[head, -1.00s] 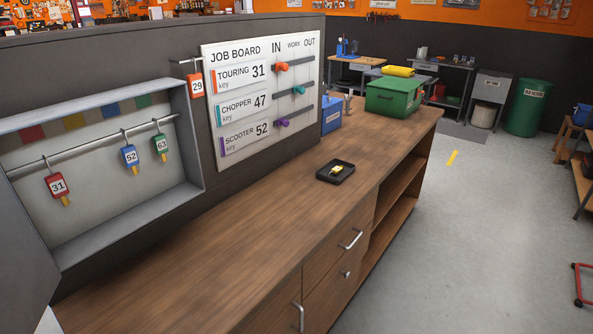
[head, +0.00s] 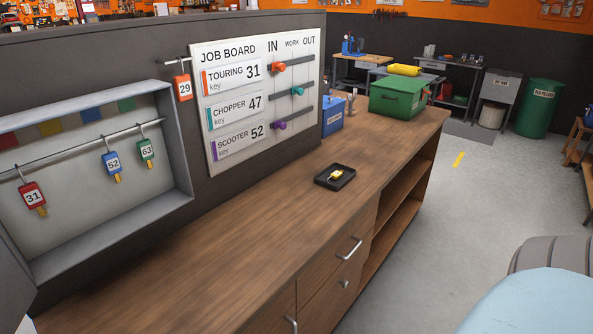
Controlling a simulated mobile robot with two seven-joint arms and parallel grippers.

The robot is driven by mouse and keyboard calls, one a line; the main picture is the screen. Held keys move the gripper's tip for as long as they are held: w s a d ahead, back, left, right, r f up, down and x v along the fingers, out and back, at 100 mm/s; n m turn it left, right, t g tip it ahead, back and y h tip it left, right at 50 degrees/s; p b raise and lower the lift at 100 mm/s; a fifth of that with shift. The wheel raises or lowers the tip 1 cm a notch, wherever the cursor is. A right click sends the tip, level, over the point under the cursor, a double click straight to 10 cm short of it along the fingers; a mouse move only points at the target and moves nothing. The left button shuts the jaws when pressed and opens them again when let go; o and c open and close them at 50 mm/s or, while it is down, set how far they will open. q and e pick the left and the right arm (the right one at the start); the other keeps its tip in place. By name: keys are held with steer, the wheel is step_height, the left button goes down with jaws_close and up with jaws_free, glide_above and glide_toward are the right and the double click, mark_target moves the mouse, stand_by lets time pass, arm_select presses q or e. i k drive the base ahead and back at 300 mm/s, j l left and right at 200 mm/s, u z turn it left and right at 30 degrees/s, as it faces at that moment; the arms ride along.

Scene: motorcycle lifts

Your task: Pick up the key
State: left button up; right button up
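Tagged keys hang on the rail of an open wall cabinet (head: 110,245) at the left: a red tag 31 (head: 33,196), a blue tag 52 (head: 113,164) and a green tag 63 (head: 147,151). An orange tag 29 (head: 183,88) hangs on a separate hook beside the job board (head: 262,95). A small yellow item (head: 336,175), perhaps a key tag, lies in a black tray (head: 323,183) on the wooden counter. The board lists touring 31, chopper 47 and scooter 52. Neither gripper is in view.
The wooden counter (head: 215,235) is mostly clear. A green box (head: 395,98) and a blue container (head: 332,115) stand at its far end. Floor (head: 430,230) is open to the right. A rounded pale-blue and grey form at lower right may be part of my arm.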

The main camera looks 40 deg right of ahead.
mark_target(336, 174)
steer(key=l+u, duration=0.35)
steer(key=l, duration=0.15)
steer(key=k+l+u, duration=0.1)
steer(key=l+u, duration=0.25)
steer(key=k+l+u, duration=0.15)
steer(key=l, duration=0.25)
steer(key=l+u, duration=0.15)
steer(key=l, duration=0.2)
steer(key=k+l+u, duration=0.1)
steer(key=l, duration=0.25)
steer(key=k+l, duration=0.15)
steer(key=l, duration=0.2)
steer(key=k+l+u, duration=0.2)
steer(key=k+l, duration=0.2)
steer(key=l, duration=0.25)
